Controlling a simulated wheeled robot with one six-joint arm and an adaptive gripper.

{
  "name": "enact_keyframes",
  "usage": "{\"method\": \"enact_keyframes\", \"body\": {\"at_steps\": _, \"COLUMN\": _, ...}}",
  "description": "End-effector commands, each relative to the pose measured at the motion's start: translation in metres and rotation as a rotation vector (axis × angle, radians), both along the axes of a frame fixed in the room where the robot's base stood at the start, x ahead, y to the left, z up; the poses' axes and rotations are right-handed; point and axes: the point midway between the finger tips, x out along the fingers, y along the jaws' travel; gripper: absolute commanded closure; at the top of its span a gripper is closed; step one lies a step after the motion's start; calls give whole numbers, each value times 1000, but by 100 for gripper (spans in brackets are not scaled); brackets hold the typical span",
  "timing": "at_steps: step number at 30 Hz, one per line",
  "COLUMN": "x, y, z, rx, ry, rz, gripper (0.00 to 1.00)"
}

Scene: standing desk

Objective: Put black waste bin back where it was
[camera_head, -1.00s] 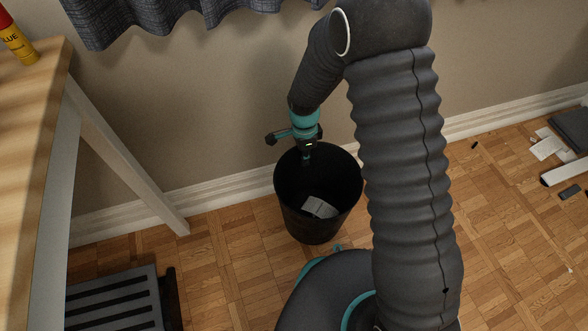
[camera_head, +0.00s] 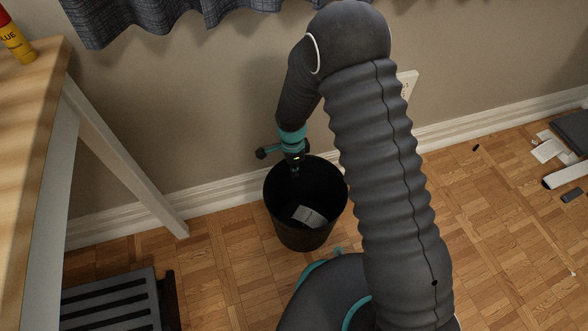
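The black waste bin (camera_head: 305,232) is upright near the wall, right of the desk leg, with some pale paper (camera_head: 310,216) inside. My gripper (camera_head: 295,172) is at the bin's far rim, pointing down, with its tip reaching the rim and the inside of the far wall. The fingers are small and dark against the black bin, so their grip on the rim is hard to make out. The bin moves together with my gripper. Whether the bin's base touches the floor is unclear.
The wooden desk (camera_head: 30,120) and its white leg (camera_head: 125,155) stand at left, with a dark slatted footrest (camera_head: 115,303) below. Papers (camera_head: 547,150) and dark items lie on the floor at right. Parquet floor between the leg and bin is clear.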

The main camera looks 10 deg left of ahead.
Motion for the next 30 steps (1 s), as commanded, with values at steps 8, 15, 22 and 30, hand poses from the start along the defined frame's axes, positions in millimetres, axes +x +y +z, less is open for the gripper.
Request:
{"method": "enact_keyframes", "body": {"at_steps": 8, "x": 0, "y": 0, "z": -3, "rx": -1, "ry": 1, "rz": 0, "gripper": 80}}
{"method": "enact_keyframes", "body": {"at_steps": 15, "x": 0, "y": 0, "z": -2, "rx": -1, "ry": 1, "rz": 0, "gripper": 69}}
{"method": "enact_keyframes", "body": {"at_steps": 22, "x": 1, "y": 0, "z": 5, "rx": 1, "ry": -1, "rz": 0, "gripper": 69}}
{"method": "enact_keyframes", "body": {"at_steps": 30, "x": 5, "y": 3, "z": 53, "rx": 2, "ry": -3, "rz": 0, "gripper": 69}}
